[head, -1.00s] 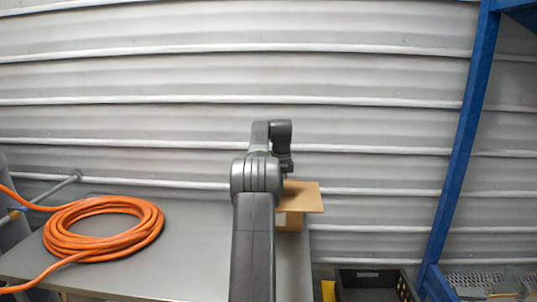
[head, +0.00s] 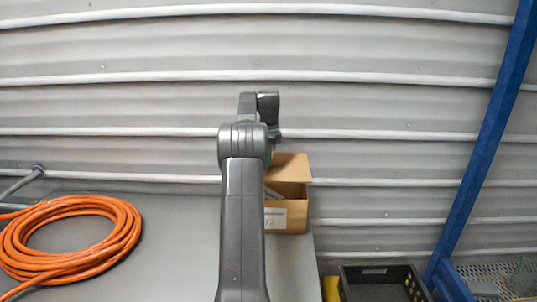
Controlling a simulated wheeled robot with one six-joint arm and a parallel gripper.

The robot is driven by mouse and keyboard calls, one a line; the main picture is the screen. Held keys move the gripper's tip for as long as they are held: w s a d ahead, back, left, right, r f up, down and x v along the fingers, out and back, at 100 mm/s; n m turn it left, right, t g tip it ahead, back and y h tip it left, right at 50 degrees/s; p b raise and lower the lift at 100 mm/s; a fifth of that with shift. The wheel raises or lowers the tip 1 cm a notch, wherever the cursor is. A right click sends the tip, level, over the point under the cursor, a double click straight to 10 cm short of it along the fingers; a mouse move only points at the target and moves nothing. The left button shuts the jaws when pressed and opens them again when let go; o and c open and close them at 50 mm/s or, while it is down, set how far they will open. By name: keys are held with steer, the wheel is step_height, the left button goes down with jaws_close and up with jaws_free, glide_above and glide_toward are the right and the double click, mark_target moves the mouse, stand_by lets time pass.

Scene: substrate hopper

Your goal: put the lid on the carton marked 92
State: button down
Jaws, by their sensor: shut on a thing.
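The brown carton (head: 295,218) stands near the right end of the grey table, partly behind my arm. Its pale label (head: 274,219) shows a number ending in 2; the first digit is hard to read. Its top looks open, with something grey just inside. The lid (head: 291,167), a flat brown panel, shows above and behind the carton's opening, apart from its front rim. My gripper (head: 272,148) is at the lid's left edge and shut on it. My arm hides the fingertips and the lid's left part.
A coil of orange hose (head: 70,205) lies on the grey table (head: 175,250) at left. A black crate (head: 375,283) and a yellow thing (head: 330,288) are low at right. A blue post (head: 478,150) slants up at right. The corrugated wall (head: 130,110) is behind.

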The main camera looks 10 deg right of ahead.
steer(key=shift+f+b, duration=0.35)
steer(key=shift+f, duration=2.5)
steer(key=shift+p, duration=0.4)
steer(key=shift+f, duration=0.65)
steer(key=c, duration=1.3)
jaws_free()
steer(key=shift+r, duration=0.1)
step_height(320, 180, up, 14)
steer(key=shift+f, duration=0.2)
